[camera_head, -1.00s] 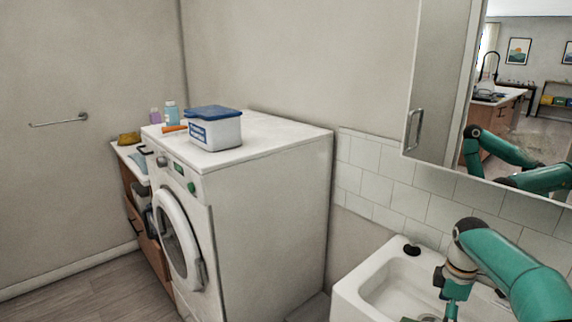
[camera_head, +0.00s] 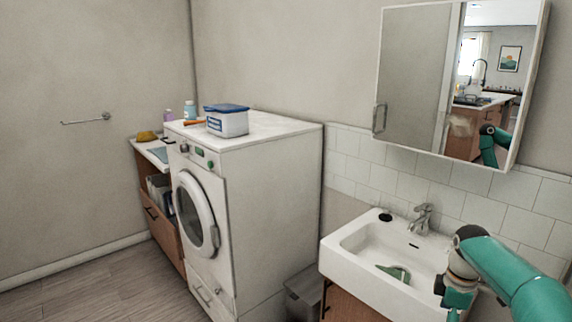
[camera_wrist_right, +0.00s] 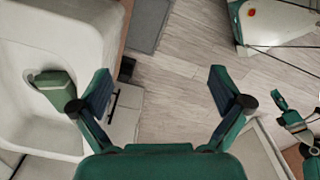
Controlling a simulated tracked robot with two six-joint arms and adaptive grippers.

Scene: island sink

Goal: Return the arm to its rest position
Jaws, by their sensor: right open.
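My right arm (camera_head: 510,275) comes in from the lower right in the head view, bent down in front of the sink's right side. Its gripper is largely cut off by the lower picture edge there. In the right wrist view my right gripper (camera_wrist_right: 158,85) is open, with its two fingers wide apart and nothing between them. It is above the floor, to the right of the white sink (camera_wrist_right: 82,30). My left gripper does not show in the head view.
The sink (camera_head: 345,262) holds a green object (camera_head: 394,272), also in the wrist view (camera_wrist_right: 55,88). A mirror cabinet (camera_head: 415,85) hangs above. A washing machine (camera_head: 270,190) carries a blue-lidded box (camera_head: 227,122). A grey bin (camera_head: 302,295) stands between them. Floor (camera_head: 110,290) is clear at left.

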